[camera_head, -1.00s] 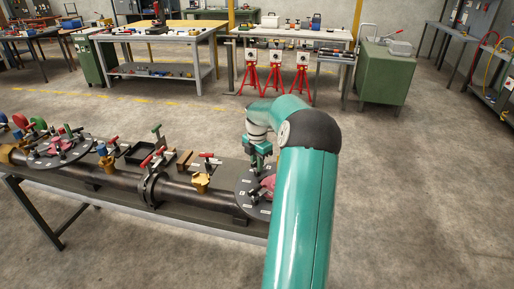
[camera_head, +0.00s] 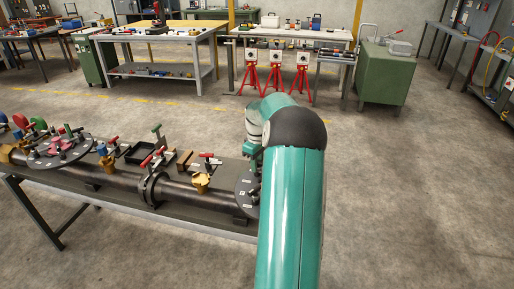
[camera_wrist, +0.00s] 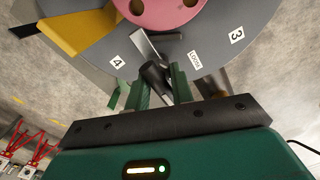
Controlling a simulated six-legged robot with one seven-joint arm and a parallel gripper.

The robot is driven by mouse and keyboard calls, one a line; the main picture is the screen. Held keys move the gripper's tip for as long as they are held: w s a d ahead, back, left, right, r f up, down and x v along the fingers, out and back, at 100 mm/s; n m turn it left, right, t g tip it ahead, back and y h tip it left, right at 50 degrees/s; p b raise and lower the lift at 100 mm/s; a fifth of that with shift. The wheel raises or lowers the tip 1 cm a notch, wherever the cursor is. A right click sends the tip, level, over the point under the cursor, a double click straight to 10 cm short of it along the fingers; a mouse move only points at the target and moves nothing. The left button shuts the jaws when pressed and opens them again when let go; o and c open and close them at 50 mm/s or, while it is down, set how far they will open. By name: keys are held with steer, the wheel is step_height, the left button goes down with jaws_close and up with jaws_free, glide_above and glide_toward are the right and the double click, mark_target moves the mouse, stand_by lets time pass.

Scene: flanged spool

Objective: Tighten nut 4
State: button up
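In the wrist view, a dark round flange (camera_wrist: 205,45) fills the top, with a pink hub (camera_wrist: 160,12) and white labels "4" (camera_wrist: 117,61), "3" (camera_wrist: 236,34) and "LOOSE" (camera_wrist: 195,60). A grey metal lever (camera_wrist: 147,45) and a dark cylindrical piece (camera_wrist: 154,75) lie between the "4" and "LOOSE" labels. My gripper (camera_wrist: 161,88) has its green fingers apart, one on each side of the dark piece; I cannot tell whether they touch it. Nut 4 itself is not clearly distinguishable. In the head view the flange (camera_head: 245,196) is mostly hidden behind my arm.
A yellow piece (camera_wrist: 78,33) sticks out left of the hub in the wrist view. The spool pipe (camera_head: 120,186) lies along a bench with coloured valve handles, clamps and a black tray (camera_head: 136,153). The floor right of my arm is clear.

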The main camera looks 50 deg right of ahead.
steer(key=m, duration=0.5)
steer(key=n, duration=0.2)
steer(key=shift+n, duration=0.3)
step_height(320, 180, up, 7)
steer(key=shift+f, duration=0.15)
steer(key=shift+r, duration=0.25)
steer(key=w+a+r+t+h, duration=0.1)
steer(key=a+r, duration=0.3)
steer(key=a, duration=0.5)
steer(key=a+r+n, duration=0.1)
steer(key=a+r, duration=0.3)
steer(key=a, duration=0.5)
steer(key=w+a+r+t+h, duration=0.1)
steer(key=a+r, duration=0.3)
steer(key=a, duration=0.5)
steer(key=s+a+f+t+y, duration=0.1)
steer(key=s+a, duration=0.6)
steer(key=a, duration=0.3)
steer(key=s+a+n+t+y, duration=0.1)
steer(key=s+a+t, duration=0.1)
steer(key=s+a, duration=0.6)
steer(key=a, duration=0.3)
steer(key=shift+s+a+f+t, duration=0.2)
steer(key=shift+s+f+t, duration=0.1)
steer(key=shift+f, duration=0.1)
